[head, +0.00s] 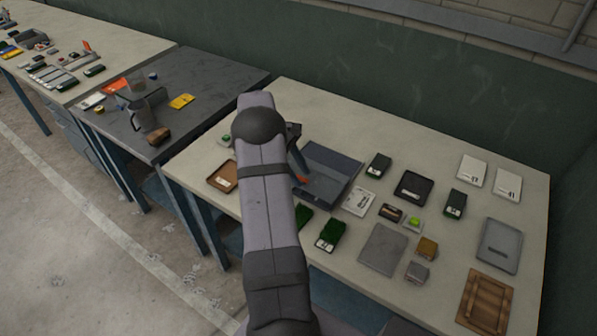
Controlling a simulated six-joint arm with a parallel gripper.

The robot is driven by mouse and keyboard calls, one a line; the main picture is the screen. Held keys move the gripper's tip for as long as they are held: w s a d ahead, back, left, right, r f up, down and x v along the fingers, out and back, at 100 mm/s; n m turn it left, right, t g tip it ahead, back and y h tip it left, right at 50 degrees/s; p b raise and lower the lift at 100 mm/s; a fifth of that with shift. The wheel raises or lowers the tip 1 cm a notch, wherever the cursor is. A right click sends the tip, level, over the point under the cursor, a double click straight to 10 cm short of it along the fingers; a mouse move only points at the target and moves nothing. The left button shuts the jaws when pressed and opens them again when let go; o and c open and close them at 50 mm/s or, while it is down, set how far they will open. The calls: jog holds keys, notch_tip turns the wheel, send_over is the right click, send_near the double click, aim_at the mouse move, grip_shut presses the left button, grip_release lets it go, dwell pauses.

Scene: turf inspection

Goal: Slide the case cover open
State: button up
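A dark blue-grey case (334,163), flat and box-like, lies on the pale table just right of my arm. Its left part is hidden behind my arm. I cannot tell which part of it is the cover or how far it stands open. My gripper (299,166) is at the left side of the case, mostly hidden behind my forearm. A small orange part shows low beside it, over the case. Whether the gripper touches the case, and whether its fingers are open or shut, cannot be made out.
Right of the case lie a white printed card (358,201), a black tray (413,188), a grey plate (383,249) and several small boxes. A brown tray (222,177) is left of my arm. A wooden panel (485,300) lies near the front right. A green wall stands behind.

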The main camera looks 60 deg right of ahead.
grip_shut()
jog(key=shift+d, duration=2.25)
jog(key=shift+o, duration=0.2)
grip_release()
jog(key=shift+w+r, duration=0.1)
jog(key=b+v, duration=0.2)
jog(key=v, duration=0.5)
jog(key=shift+r, duration=0.1)
